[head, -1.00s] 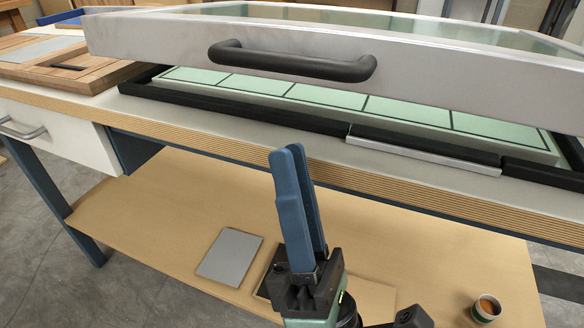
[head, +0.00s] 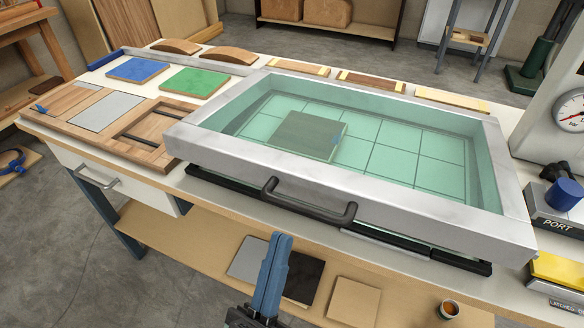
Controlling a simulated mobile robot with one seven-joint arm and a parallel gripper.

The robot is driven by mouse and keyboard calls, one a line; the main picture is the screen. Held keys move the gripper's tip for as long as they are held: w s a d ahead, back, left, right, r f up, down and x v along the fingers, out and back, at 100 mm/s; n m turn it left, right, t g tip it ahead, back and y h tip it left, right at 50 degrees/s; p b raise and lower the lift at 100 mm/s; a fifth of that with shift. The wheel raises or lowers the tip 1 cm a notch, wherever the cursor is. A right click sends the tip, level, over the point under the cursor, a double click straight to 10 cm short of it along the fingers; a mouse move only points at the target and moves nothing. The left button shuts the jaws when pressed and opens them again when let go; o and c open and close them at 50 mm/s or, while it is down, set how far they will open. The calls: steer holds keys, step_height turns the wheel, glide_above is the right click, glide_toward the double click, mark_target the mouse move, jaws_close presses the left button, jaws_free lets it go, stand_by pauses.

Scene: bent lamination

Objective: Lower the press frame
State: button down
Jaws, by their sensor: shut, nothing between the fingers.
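The press frame (head: 360,200) is a wide silver frame with a clear greenish sheet, lying over the press bed on the bench. A dark bar handle (head: 308,204) is on its front side. A thin black base edge (head: 255,194) shows just under the frame's front; I cannot tell whether the two touch. Through the sheet I see a gridded green bed (head: 400,150) and a flat grey-green panel (head: 308,135). My gripper (head: 279,240) points up in front of the bench, below the handle in the picture and apart from it. Its blue fingers are shut and empty.
Wooden forms, a blue pad (head: 139,69) and a green pad (head: 195,81) lie at the back left of the bench. A pressure gauge (head: 571,112) and PORT block (head: 560,215) stand at right. The lower shelf holds flat panels and a cup (head: 449,309).

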mark_target(294, 205)
steer(key=w+r+m+g+p, duration=0.1)
steer(key=p, duration=0.1)
steer(key=w+d+r+m+g+p, duration=0.1)
steer(key=w+m+p, duration=0.1)
steer(key=p, duration=0.1)
steer(key=w+r+m+g+p, duration=0.1)
steer(key=w+m+p, duration=0.1)
steer(key=p, duration=0.1)
steer(key=shift+w+d+r+g+h, duration=0.2)
steer(key=shift+w+r+g+h, duration=0.1)
steer(key=shift+g, duration=0.1)
steer(key=shift+w+d+f+b, duration=0.15)
steer(key=shift+f+b, duration=0.1)
steer(key=shift+f, duration=0.4)
steer(key=shift+w+a+f+b, duration=0.1)
steer(key=shift+f+b, duration=0.1)
steer(key=shift+f, duration=0.5)
steer(key=shift+w+d+f+b, duration=0.15)
steer(key=shift+f+b, duration=0.1)
steer(key=shift+f, duration=0.4)
